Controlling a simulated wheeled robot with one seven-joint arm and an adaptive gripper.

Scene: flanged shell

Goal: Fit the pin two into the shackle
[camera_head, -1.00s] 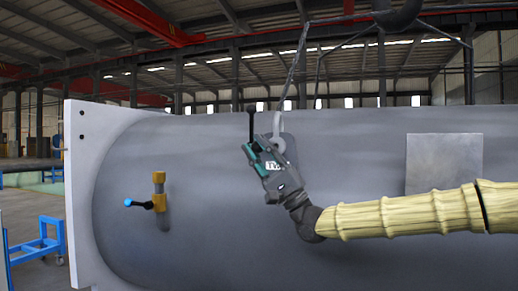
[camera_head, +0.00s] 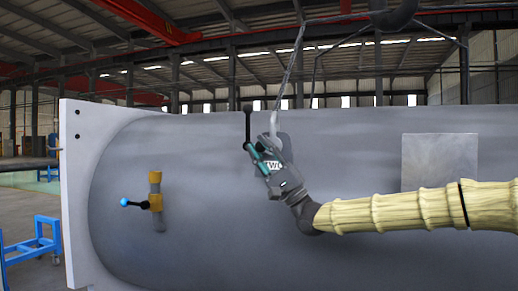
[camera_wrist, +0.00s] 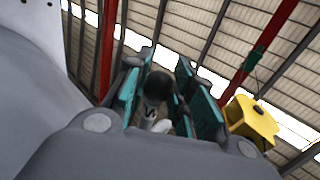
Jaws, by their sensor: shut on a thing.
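Pin two, a dark bar with ball ends (camera_head: 248,122), stands near upright at my gripper's tip in the head view. Its dark ball (camera_wrist: 161,82) and a pale shaft part show between the teal fingers in the wrist view. My gripper (camera_head: 257,154) is shut on the pin. The shackle (camera_head: 273,125) is a grey loop hanging from a chain, just right of the pin bar and close above my gripper. My gripper covers the lower shackle, so I cannot tell whether the pin's shaft touches it or enters its holes.
A large grey tank with a flanged end (camera_head: 75,195) fills the space behind. A brass fitting (camera_head: 156,202) with a blue-knobbed handle (camera_head: 125,202) projects at its left. A blue stand (camera_head: 35,245) is at far left. A yellow block (camera_wrist: 252,120) shows in the wrist view.

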